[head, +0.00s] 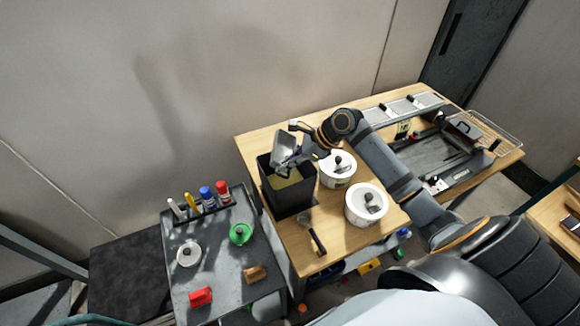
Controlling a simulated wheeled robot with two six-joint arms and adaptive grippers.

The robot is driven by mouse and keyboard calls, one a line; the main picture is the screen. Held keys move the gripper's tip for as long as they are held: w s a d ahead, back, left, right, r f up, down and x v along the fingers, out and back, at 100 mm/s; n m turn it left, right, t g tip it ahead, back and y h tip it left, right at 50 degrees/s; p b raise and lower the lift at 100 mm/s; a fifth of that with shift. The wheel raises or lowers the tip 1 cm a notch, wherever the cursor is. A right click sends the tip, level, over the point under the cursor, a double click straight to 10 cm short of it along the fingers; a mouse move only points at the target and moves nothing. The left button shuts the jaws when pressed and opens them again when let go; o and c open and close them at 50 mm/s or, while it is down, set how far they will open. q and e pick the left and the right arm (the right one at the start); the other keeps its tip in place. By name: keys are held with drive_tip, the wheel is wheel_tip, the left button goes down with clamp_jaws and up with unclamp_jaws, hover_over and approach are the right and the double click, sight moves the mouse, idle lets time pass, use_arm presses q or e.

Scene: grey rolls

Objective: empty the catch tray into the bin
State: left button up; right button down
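The black bin (289,197) stands upright and open on the wooden table, and something pale yellow shows inside it. The catch tray (283,146), a small grey metal tray, is tilted steeply over the bin's opening. My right gripper (297,139) is at the tray's upper right side and appears shut on it. The gripper partly hides the tray, and I cannot see whether anything is left in the tray. My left gripper is not in view.
A dark-handled brush or scraper (314,236) lies in front. A grey cart (212,265) with markers and small items stands left. A machine (440,150) occupies the table's right end.

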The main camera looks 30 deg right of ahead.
drive_tip(key=shift+w+a+r+g+h+p, duration=0.15)
drive_tip(key=shift+r+g+h+p, duration=0.55)
drive_tip(key=shift+p, duration=1.75)
drive_tip(key=shift+w+a+r+g+h+p, duration=0.25)
drive_tip(key=shift+r+h+p, duration=0.85)
drive_tip(key=shift+p, duration=1.3)
drive_tip(key=shift+r+g, duration=0.25)
drive_tip(key=shift+r, duration=0.15)
drive_tip(key=shift+r+h, duration=0.2)
drive_tip(key=shift+h, duration=0.2)
drive_tip(key=shift+r+g+h, duration=0.3)
drive_tip(key=shift+g+h, duration=0.2)
drive_tip(key=shift+g, duration=0.1)
